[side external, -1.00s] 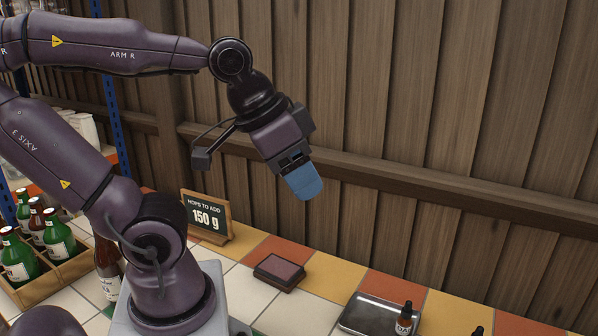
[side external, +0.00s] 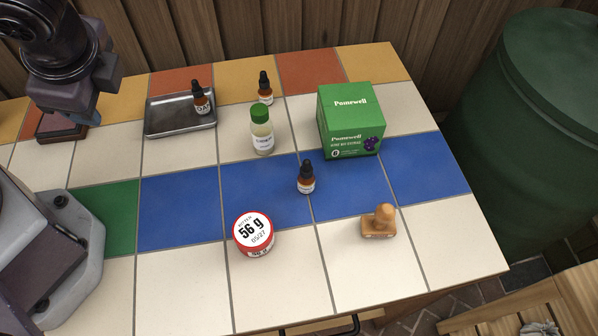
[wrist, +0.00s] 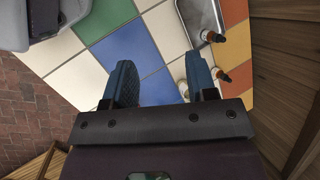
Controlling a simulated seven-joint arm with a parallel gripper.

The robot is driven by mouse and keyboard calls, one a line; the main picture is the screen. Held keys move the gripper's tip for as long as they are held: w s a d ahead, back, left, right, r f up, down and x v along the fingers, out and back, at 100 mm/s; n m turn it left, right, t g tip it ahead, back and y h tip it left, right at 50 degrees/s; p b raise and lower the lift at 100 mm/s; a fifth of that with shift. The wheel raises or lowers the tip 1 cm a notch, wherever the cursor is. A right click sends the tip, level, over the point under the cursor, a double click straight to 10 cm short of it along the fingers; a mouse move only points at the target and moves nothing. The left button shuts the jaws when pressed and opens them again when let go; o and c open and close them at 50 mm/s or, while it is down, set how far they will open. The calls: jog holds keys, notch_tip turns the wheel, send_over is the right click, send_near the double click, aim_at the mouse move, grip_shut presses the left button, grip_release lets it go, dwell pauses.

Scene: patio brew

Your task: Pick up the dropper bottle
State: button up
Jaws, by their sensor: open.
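Three amber dropper bottles with black tops stand upright in the side view. One bottle (side external: 200,101) is in the metal tray (side external: 181,132), one (side external: 265,91) stands right of the tray, and one (side external: 306,181) stands nearer on the blue tiles. My gripper (side external: 86,112) is at the upper left, left of the tray and apart from all three. Its lower end is partly hidden by its own body. Two dropper bottles show there, upper (wrist: 213,36) and lower (wrist: 221,75).
A green-capped bottle (side external: 262,136) stands between the dropper bottles. A green box (side external: 350,123) is to its right. A red-rimmed round tin (side external: 253,238) and a wooden stamp (side external: 379,223) are nearer the front. A dark pad (side external: 60,132) lies below my gripper. The front white tiles are mostly clear.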

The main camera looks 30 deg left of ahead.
notch_tip(320, 180, down, 4)
jog(key=w+d+m+t+y, duration=0.2)
jog(key=d+m+t+y, duration=0.1)
jog(key=m, duration=0.4)
jog(key=m+t+h, duration=0.9)
jog(key=m+h, duration=0.1)
jog(key=m, duration=0.9)
send_near(304, 172)
jog(key=x, duration=0.5)
jog(key=shift+w+d+r, duration=0.25)
jog(key=shift+w+r, duration=0.05)
jog(key=shift+a+f+x, duration=0.1)
jog(key=shift+x, duration=0.8)
jog(key=shift+a+f+x, duration=0.1)
jog(key=shift+f+x, duration=0.05)
jog(key=shift+x, duration=0.7)
jog(key=shift+a+f+x, duration=0.1)
jog(key=shift+a+x, duration=0.05)
jog(key=shift+x, duration=0.75)
jog(key=shift+s+d, duration=0.1)
jog(key=shift+c, duration=0.5)
grip_shut()
